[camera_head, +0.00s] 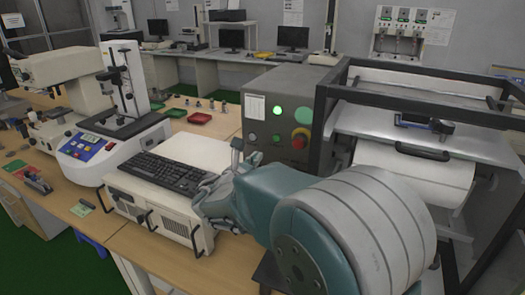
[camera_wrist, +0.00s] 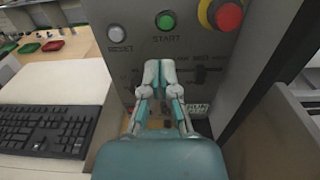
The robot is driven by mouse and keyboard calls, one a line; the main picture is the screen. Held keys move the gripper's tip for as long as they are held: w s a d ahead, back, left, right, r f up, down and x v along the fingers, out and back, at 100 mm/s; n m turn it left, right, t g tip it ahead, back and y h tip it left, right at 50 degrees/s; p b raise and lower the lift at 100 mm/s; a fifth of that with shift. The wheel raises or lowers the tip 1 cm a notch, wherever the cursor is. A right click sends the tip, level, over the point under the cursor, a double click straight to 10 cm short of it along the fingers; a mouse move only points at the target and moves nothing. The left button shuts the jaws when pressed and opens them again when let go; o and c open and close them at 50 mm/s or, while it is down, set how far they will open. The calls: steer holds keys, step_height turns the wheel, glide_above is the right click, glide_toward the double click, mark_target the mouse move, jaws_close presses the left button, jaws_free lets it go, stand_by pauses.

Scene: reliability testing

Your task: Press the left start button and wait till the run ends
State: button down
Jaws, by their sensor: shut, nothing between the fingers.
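A grey control panel (camera_head: 268,100) stands at the middle, beside a black-framed machine. In the wrist view a green button (camera_wrist: 166,21) sits above the label START, with a whitish button (camera_wrist: 116,34) above the label RESET to its left. A red stop knob on a yellow base (camera_wrist: 228,16) is to the right. The green button also shows in the head view (camera_head: 276,139). Only one START label is in view. My gripper (camera_wrist: 160,70) is shut and empty in front of the panel, with its fingertips below the START button. I cannot tell whether it touches the panel.
A black keyboard (camera_head: 168,174) lies on a beige case (camera_head: 150,205) left of my gripper. The black-framed machine (camera_head: 420,100) with a white drum (camera_head: 415,175) stands close on the right. Red trays (camera_head: 199,118) and a microscope-like instrument (camera_head: 110,130) stand further left.

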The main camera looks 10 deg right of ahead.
steer(key=v, duration=0.3)
steer(key=shift+s+a, duration=0.15)
steer(key=shift+s, duration=0.15)
stand_by(0.4)
